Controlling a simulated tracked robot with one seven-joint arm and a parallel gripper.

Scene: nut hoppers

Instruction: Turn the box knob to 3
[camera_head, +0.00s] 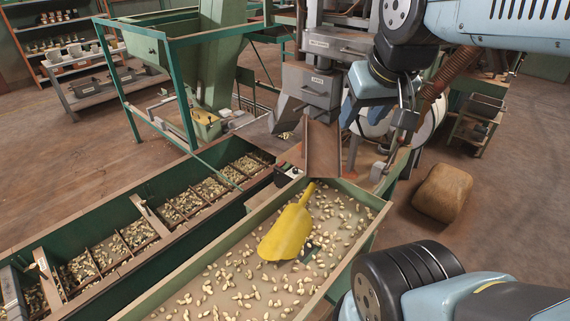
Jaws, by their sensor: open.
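A small dark control box (287,174) sits at the head of the nut trough, left of the brown hopper plate. It has small light and reddish details on it. The knob and its setting are too small to read. My arm comes in from the top right and bends down. My gripper (396,140) hangs to the right of the brown plate, well apart from the box. It looks open and empty, though its fingers are small and partly lost against the machinery behind.
A green trough (345,270) holds scattered nuts and a yellow scoop (288,231). A long divided bin (117,250) of nuts runs to its left. The brown plate (323,150) stands right of the box. A sack (442,193) lies on the floor at right.

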